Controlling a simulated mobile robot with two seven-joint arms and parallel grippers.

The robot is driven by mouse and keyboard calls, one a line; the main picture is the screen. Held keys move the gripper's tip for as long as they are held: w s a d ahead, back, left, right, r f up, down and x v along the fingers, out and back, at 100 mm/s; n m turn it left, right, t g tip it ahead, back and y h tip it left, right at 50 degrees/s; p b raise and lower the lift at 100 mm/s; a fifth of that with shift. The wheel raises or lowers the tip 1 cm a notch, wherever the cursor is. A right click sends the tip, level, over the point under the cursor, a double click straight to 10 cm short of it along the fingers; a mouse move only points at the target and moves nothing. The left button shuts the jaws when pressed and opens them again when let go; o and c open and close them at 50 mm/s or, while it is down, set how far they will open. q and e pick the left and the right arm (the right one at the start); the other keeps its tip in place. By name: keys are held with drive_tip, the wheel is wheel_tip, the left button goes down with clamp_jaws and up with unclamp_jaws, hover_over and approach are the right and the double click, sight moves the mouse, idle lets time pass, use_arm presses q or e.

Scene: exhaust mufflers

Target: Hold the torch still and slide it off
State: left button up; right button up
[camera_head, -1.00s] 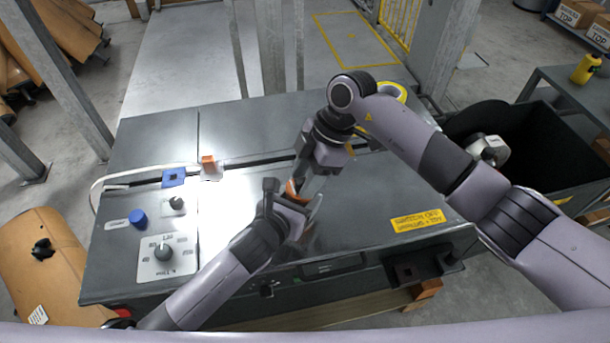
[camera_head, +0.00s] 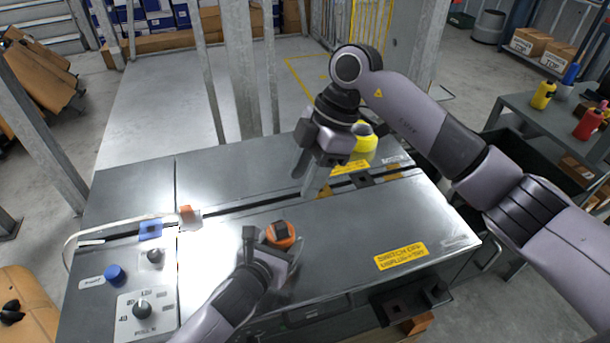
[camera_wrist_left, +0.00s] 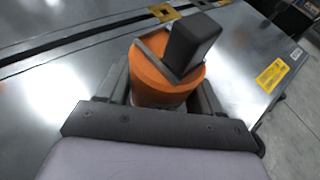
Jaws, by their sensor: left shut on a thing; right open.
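The torch (camera_head: 281,236) looks like a short orange cylinder with a dark block on its end. It is in my left gripper (camera_head: 272,254), above the front middle of the grey bench. In the left wrist view the orange body (camera_wrist_left: 160,80) sits between the two dark fingers, with the black block (camera_wrist_left: 193,42) pointing up and right. My left gripper is shut on it. My right gripper (camera_head: 316,180) is open, above and to the right of the torch and apart from it, its fingers pointing down over the bench slot.
The grey bench top (camera_head: 350,225) has a long slot across it. An orange and white piece (camera_head: 189,216) and a blue block (camera_head: 151,229) stand by the slot at left, near a knob panel (camera_head: 141,310). A yellow round thing (camera_head: 364,138) is at the back right.

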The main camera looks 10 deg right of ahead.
use_arm(q)
drive_tip(key=o, duration=1.2)
drive_tip(key=shift+s, duration=0.15)
